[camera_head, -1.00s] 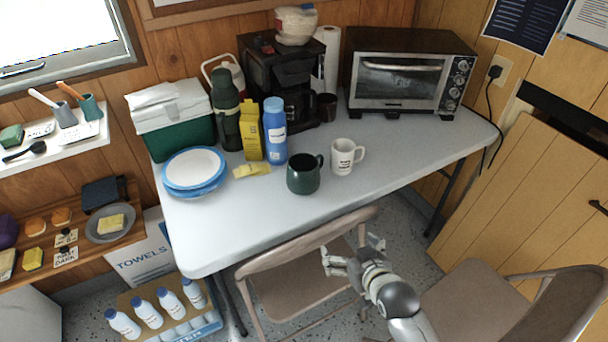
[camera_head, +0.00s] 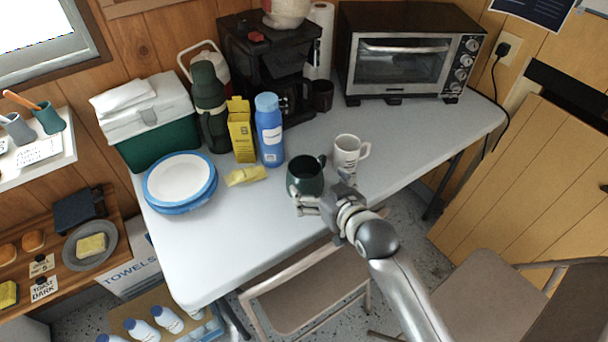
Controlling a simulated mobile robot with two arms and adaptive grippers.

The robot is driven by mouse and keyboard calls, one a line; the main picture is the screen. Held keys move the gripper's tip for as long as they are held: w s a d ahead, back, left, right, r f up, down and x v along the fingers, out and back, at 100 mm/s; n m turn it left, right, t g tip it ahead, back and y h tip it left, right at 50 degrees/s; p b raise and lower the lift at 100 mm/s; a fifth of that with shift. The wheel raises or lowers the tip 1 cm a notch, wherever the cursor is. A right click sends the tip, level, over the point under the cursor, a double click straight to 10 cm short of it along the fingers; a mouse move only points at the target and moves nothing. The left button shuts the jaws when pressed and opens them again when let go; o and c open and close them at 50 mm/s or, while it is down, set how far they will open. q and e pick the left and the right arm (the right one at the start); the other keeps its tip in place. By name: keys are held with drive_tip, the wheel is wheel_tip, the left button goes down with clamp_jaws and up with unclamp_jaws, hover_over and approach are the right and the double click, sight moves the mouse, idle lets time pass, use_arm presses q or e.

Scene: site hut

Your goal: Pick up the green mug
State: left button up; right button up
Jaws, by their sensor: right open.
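The dark green mug (camera_head: 304,174) stands upright near the front edge of the white table (camera_head: 235,232), its handle toward the back right. My right gripper (camera_head: 322,192) is open at the near side of the mug. One finger is in front of the mug's lower body and the other is off to its right, near the white mug. I cannot tell whether a finger touches the green mug. My left gripper is out of view.
A white mug (camera_head: 347,152) stands close on the right. A blue bottle (camera_head: 270,130), yellow carton (camera_head: 241,130) and yellow cloth (camera_head: 245,176) are behind and left. Blue-rimmed plates (camera_head: 180,180) lie further left. A folding chair (camera_head: 300,290) stands in front. The table's front left is clear.

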sight(313, 180)
drive_tip(key=shift+x, duration=1)
drive_tip(key=shift+w+a+f, duration=0.2)
drive_tip(key=shift+w, duration=0.15)
drive_tip(key=shift+w+a+f, duration=0.1)
drive_tip(key=shift+w+a, duration=0.05)
drive_tip(key=shift+w, duration=0.1)
drive_tip(key=x, duration=0.4)
drive_tip(key=shift+w+a, duration=0.1)
drive_tip(key=shift+w, duration=0.25)
drive_tip(key=c, duration=1.1)
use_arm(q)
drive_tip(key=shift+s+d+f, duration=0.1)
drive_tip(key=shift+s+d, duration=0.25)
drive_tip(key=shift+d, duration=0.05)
use_arm(e)
drive_tip(key=shift+o, duration=0.2)
